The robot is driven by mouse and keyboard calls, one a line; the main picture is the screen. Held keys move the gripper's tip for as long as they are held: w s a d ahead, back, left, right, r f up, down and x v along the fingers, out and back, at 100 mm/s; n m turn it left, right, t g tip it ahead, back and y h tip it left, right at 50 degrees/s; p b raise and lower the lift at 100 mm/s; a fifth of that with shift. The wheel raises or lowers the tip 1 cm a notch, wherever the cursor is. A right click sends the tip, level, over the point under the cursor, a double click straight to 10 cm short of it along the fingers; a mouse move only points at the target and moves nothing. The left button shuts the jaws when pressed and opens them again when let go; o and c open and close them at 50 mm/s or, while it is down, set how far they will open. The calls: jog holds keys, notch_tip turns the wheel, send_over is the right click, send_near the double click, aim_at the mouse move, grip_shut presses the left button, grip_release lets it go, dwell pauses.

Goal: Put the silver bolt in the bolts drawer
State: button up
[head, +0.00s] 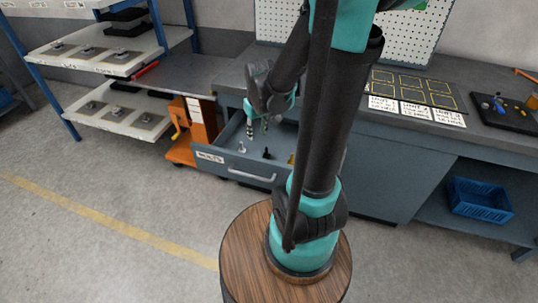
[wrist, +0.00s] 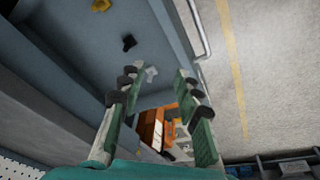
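The drawer (head: 237,171) of the grey workbench is pulled open, with a white label that seems to read BOLTS on its front. The silver bolt (head: 242,146) stands on the drawer floor near the left side. In the wrist view the silver bolt (wrist: 151,74) shows beyond my fingertips, in the gap between them and nearer the left finger. My gripper (head: 257,130) is over the drawer, pointing down, above the bolts. Its two fingers are apart and nothing is between them in the wrist view (wrist: 159,77).
A black bolt (head: 266,153) and a yellow bolt (head: 291,158) also sit in the drawer, right of the silver one. An orange cart (head: 197,125) stands left of the drawer. The shelf rack (head: 92,60) is further left. The floor in front is clear.

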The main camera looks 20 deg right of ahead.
jog(key=s+f+m+t, duration=0.1)
jog(key=s+m, duration=0.1)
jog(key=s, duration=0.9)
jog(key=shift+s+d+f+m, duration=0.15)
jog(key=shift+d+f+m, duration=0.15)
jog(key=shift+d+m, duration=0.15)
